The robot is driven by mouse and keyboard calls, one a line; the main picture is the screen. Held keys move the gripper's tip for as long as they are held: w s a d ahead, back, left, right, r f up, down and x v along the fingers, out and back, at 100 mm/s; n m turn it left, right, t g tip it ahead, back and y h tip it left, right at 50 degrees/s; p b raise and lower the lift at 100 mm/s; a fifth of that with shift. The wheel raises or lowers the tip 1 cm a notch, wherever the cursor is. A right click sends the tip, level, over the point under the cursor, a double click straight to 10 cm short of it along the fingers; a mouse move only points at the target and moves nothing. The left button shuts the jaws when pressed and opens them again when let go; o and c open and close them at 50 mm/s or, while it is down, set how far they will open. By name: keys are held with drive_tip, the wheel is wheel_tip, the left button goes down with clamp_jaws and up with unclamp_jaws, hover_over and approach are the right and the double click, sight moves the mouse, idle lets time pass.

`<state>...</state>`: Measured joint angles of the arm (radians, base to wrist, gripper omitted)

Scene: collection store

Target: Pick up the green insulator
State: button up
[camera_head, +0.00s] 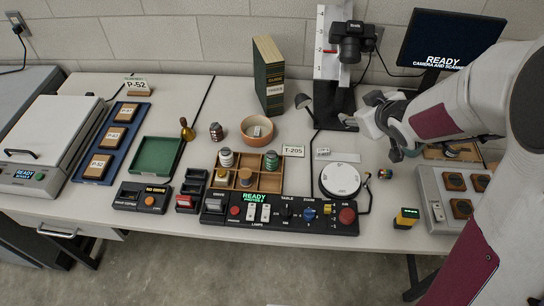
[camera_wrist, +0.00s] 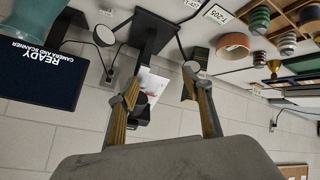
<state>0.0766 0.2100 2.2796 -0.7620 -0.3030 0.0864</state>
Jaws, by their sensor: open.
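The green insulator (camera_head: 271,160) stands in the back right compartment of the wooden divided tray (camera_head: 231,189). In the wrist view the green insulator (camera_wrist: 259,20) shows near the top right, ribbed and dark green, far from my fingers. My gripper (camera_head: 362,118) is over the right part of the table, well to the right of the tray and in front of the camera stand. In the wrist view my gripper (camera_wrist: 160,84) has its two fingers spread apart with nothing between them.
A white insulator (camera_head: 226,157) and brownish ones share the tray. An orange bowl (camera_head: 257,131) and green book (camera_head: 268,76) stand behind it. A control panel (camera_head: 280,214) lies in front. A round white plate (camera_head: 340,180) and camera stand (camera_head: 333,50) are to the right.

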drive_tip(key=w+a+f+n+g+y, duration=0.1)
drive_tip(key=w+a+f+n+y, duration=0.15)
drive_tip(key=a+f+y, duration=0.45)
drive_tip(key=n+g+y, duration=0.2)
drive_tip(key=g+y, duration=0.1)
approach(276, 156)
drive_tip(key=x, duration=0.3)
drive_tip(key=shift+w+a, duration=0.1)
drive_tip(key=shift+a, duration=0.1)
drive_tip(key=shift+s+a, duration=0.2)
drive_tip(key=shift+s, duration=0.05)
drive_tip(key=shift+f, duration=0.1)
drive_tip(key=shift+x, duration=1.3)
drive_tip(key=shift+w, duration=0.1)
drive_tip(key=shift+w+x, duration=0.2)
drive_tip(key=shift+x, duration=2.35)
drive_tip(key=shift+d, duration=0.1)
